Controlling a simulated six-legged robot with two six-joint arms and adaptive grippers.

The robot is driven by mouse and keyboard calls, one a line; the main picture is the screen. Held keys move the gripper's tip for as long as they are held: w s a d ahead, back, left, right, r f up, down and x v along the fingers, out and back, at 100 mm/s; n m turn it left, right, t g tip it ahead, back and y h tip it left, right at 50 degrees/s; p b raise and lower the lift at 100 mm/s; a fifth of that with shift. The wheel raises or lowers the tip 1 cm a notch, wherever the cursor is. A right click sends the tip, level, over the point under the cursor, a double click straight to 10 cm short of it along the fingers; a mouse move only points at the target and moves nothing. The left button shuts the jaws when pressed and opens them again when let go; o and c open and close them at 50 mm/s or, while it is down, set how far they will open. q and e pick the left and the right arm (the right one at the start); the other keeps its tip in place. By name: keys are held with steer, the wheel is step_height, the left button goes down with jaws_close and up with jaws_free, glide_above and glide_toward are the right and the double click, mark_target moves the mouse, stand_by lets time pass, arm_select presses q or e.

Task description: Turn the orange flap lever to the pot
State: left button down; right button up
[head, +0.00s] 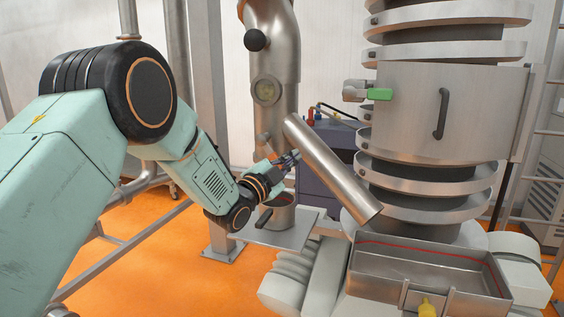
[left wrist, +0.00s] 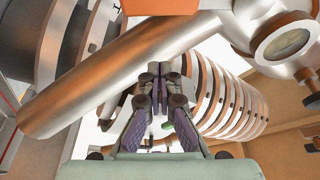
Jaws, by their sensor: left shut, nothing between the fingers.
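My left gripper (head: 291,158) is in front of the vertical steel pipe (head: 285,105), close to the upper end of a slanted steel tube (head: 330,170). In the left wrist view its fingers (left wrist: 160,70) are together and hold nothing. The slanted tube (left wrist: 90,85) crosses behind the fingertips; I cannot tell whether they touch it. I cannot tell which part is the pot. My right gripper is not in view.
A ringed steel column (head: 430,110) with a door and black handle stands right. A black ball knob (head: 255,40) sits high on the pipe. Open orange floor (head: 150,260) lies lower left.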

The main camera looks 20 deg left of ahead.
mark_target(274, 153)
arm_select(q)
steer(key=a, duration=0.1)
steer(key=w+a+f, duration=0.1)
steer(key=a+f, duration=0.1)
steer(key=shift+w+a+p, duration=0.15)
steer(key=shift+w+p, duration=0.1)
steer(key=shift+p, duration=0.15)
steer(key=shift+a, duration=0.1)
